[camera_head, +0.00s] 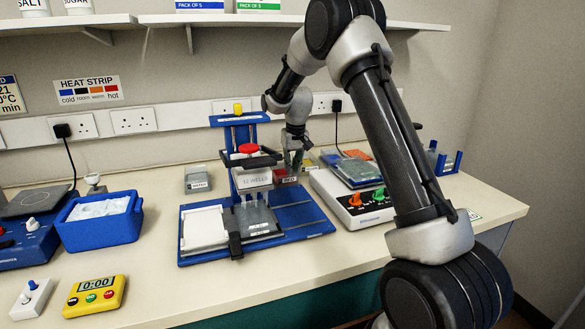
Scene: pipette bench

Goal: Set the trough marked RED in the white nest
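A small trough with red contents and a small white label (285,178) stands on the bench just right of the blue stand; its lettering is too small to read surely. A white, flat, square piece (203,228) on the left of the stand's blue base looks like the white nest, and it looks empty. My gripper (295,158) points down behind the stand, close above and beside the red trough. Its fingertips are small and partly hidden, so I cannot tell whether it is open or touches the trough.
The blue stand (290,212) carries a red knob (249,149), a white block marked 12 WELLS (252,179) and a grey plate (262,219). Another labelled trough (196,178) stands left. A dial-fitted device (352,206) stands right. A blue tub (100,226) and yellow timer (95,297) stand left.

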